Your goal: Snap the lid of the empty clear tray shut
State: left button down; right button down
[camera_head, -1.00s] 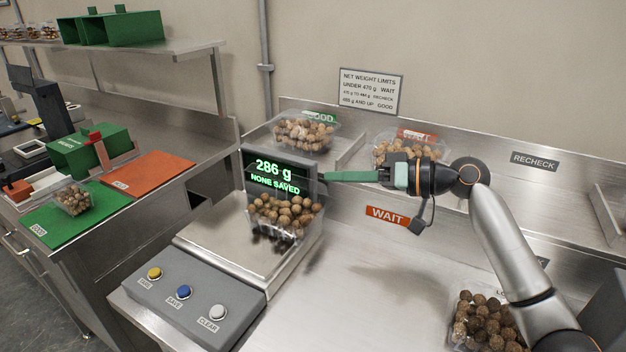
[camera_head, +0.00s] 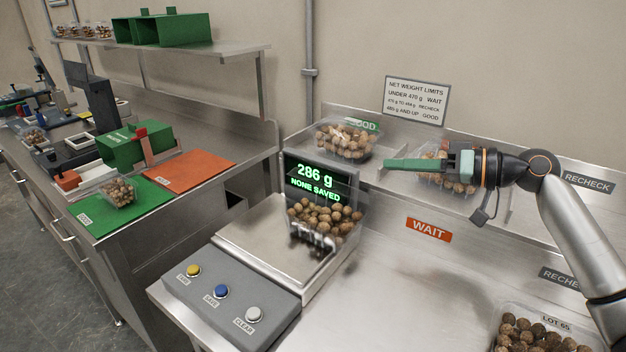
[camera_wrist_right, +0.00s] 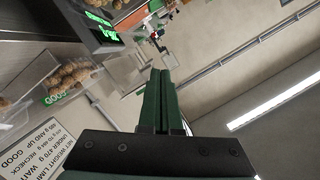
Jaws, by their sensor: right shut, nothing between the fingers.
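I cannot make out an empty clear tray; the clear trays that I can see plainly hold brown nuts. One filled clear tray (camera_head: 322,238) is at the scale, beside its display. My right gripper (camera_head: 388,164) is in the air above and to the right of that tray, touching nothing. Its long green fingers are together and empty, pointing left; they also show in the right wrist view (camera_wrist_right: 157,75). The gripper partly hides another filled tray (camera_head: 430,187) behind it. My left gripper is not in view.
The scale display (camera_head: 318,180) reads 286 g, NONE SAVED. A button panel (camera_head: 226,300) stands in front. A filled tray stands by the GOOD label (camera_head: 366,125), another at LOT 65 (camera_head: 557,321). A left bench has green (camera_head: 147,205) and orange (camera_head: 195,172) mats. The steel counter centre is clear.

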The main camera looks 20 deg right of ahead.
jog(key=p, duration=0.3)
send_over(341, 194)
jog(key=w+d, duration=0.2)
jog(key=shift+f, duration=0.85)
jog(key=shift+s+a+f, duration=0.25)
jog(key=shift+f, duration=0.3)
jog(key=shift+s+a+f, duration=0.2)
jog(key=shift+s+f, duration=0.05)
jog(key=shift+f, duration=0.25)
jog(key=shift+s+a+f+p, duration=0.3)
jog(key=shift+a+f, duration=0.1)
jog(key=shift+f, duration=0.25)
